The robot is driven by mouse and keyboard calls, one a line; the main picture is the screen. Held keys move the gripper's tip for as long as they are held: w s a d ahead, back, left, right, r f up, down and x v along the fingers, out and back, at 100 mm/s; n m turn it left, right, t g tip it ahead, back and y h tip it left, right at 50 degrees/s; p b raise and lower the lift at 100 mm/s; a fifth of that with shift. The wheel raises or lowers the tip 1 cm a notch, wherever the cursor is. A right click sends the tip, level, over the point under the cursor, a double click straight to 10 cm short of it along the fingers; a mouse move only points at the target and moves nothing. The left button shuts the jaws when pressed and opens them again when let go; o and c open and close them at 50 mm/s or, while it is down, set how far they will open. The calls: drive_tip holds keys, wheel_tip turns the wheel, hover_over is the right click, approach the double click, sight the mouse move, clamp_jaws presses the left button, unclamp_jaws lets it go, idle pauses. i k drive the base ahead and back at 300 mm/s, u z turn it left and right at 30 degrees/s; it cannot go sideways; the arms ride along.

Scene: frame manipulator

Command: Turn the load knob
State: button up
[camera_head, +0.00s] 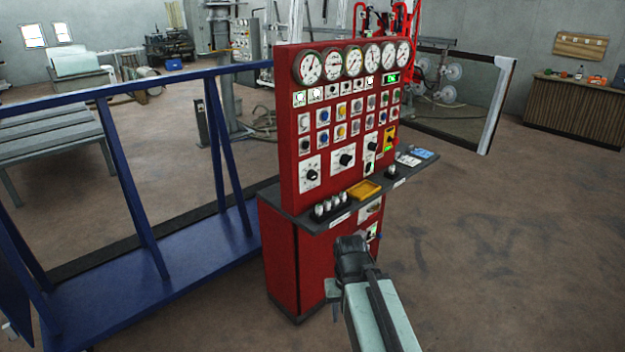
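A red control panel (285,140) stands in the middle of the view. Its lower face has several black rotary knobs on white plates: a left knob (312,175), a middle knob (346,160) and a right knob (371,147). Their labels are too small to read, so I cannot tell which is the load knob. My gripper (350,246) is at the end of my arm, in front of the panel's lower cabinet and below the shelf in the picture. It appears apart from the knobs. Its fingers are not clear, so I cannot tell whether it is open or shut.
A dark shelf (319,223) juts out below the knobs, bearing a yellow tray (364,190) and several pale levers (328,206). A blue frame (160,295) stands at left. A wooden cabinet (580,108) is far right. The floor at right is clear.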

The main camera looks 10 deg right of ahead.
sight(311, 174)
drive_tip(key=u, duration=0.05)
drive_tip(key=i, duration=1)
drive_tip(key=z, duration=0.05)
